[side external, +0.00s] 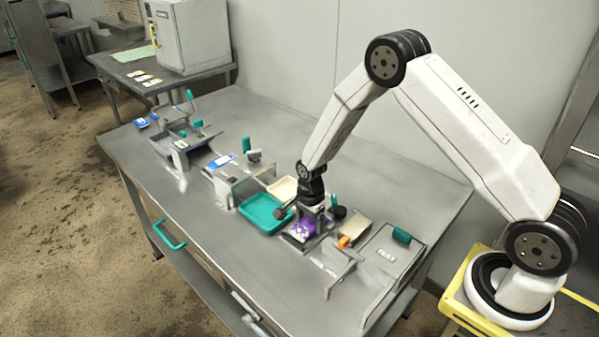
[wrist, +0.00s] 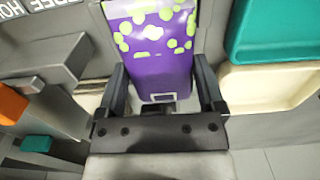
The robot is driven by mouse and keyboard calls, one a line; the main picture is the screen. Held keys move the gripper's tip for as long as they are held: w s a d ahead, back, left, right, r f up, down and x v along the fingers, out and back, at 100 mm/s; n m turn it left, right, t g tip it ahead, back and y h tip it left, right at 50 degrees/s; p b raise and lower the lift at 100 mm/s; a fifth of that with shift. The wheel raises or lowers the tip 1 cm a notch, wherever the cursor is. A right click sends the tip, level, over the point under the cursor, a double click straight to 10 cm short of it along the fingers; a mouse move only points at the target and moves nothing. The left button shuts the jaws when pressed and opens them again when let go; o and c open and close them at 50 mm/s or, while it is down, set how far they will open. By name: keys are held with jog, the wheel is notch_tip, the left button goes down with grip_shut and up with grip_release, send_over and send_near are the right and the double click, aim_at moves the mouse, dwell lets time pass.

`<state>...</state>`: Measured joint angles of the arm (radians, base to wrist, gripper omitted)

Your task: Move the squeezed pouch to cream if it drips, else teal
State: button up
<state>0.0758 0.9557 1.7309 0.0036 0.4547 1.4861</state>
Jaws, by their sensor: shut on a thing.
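A purple pouch with yellow-green spots (wrist: 155,50) stands between my gripper's fingers in the wrist view. My gripper (wrist: 165,95) is shut on it. In the side view the pouch (side external: 299,229) shows under my gripper (side external: 306,215), low over a small metal fixture on the table. I cannot tell whether it touches the fixture. No drip is visible, but the pouch's lower end is hidden. The teal tray (side external: 262,226) lies just left of the gripper. The cream tray (side external: 279,190) lies behind it. Both show at the right in the wrist view, teal (wrist: 275,35) and cream (wrist: 270,88).
A metal box with a teal handle (side external: 402,236) and an orange part (side external: 344,242) stand right of the gripper. A metal stand (side external: 228,180) is left of the trays.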

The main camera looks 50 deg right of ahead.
aim_at(309, 222)
jog(key=shift+f, duration=0.2)
jog(key=o, duration=1)
jog(key=shift+a+r, duration=0.1)
jog(key=shift+r, duration=3.75)
jog(key=shift+r, duration=0.1)
